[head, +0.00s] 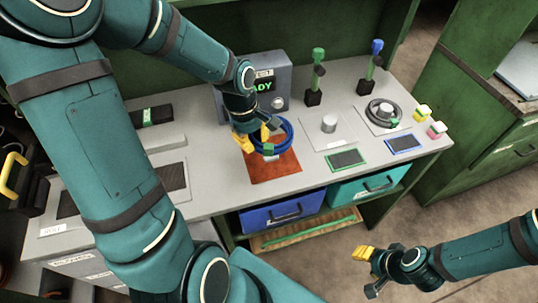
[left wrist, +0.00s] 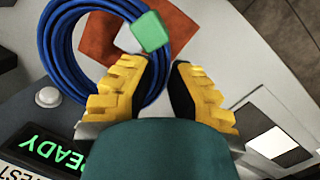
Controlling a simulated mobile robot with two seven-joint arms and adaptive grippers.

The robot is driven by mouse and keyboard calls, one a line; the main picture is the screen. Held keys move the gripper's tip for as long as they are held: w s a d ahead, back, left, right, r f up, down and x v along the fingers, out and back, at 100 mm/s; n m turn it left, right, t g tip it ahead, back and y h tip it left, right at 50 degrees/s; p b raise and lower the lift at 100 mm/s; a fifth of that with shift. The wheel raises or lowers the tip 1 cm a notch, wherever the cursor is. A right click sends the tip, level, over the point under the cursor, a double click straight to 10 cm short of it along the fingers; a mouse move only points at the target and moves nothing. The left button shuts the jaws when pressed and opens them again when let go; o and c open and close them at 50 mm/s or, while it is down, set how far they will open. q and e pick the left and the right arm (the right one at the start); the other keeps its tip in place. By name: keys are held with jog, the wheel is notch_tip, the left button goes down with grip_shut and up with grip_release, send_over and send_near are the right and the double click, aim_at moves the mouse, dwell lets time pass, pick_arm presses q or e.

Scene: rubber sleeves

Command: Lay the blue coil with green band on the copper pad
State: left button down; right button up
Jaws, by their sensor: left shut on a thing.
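The blue coil (head: 288,132) with its green band (head: 268,149) hangs at my left gripper (head: 252,140), over the back part of the copper pad (head: 274,172). In the left wrist view the yellow fingers (left wrist: 160,95) are around one side of the blue coil (left wrist: 58,50), and the green band (left wrist: 151,32) sits just beyond the fingertips. The copper pad (left wrist: 98,38) shows through the coil's ring. Whether the coil touches the pad I cannot tell. My right gripper (head: 367,270) is empty, fingers apart, in front of the bench.
A grey device with a READY screen (head: 263,86) stands close behind my left gripper. A short metal post (head: 329,123) and a dark coil (head: 399,112) on a plate are to the right. Blue (head: 268,216) and teal (head: 345,193) drawers are below the bench top.

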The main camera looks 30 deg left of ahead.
aim_at(257, 166)
pick_arm(q)
notch_tip(257, 166, down, 8)
jog(key=shift+f+b, duration=0.1)
jog(key=shift+b, duration=1)
jog(key=shift+f, duration=0.1)
jog(key=c, duration=1)
grip_release()
jog(key=shift+s, duration=0.1)
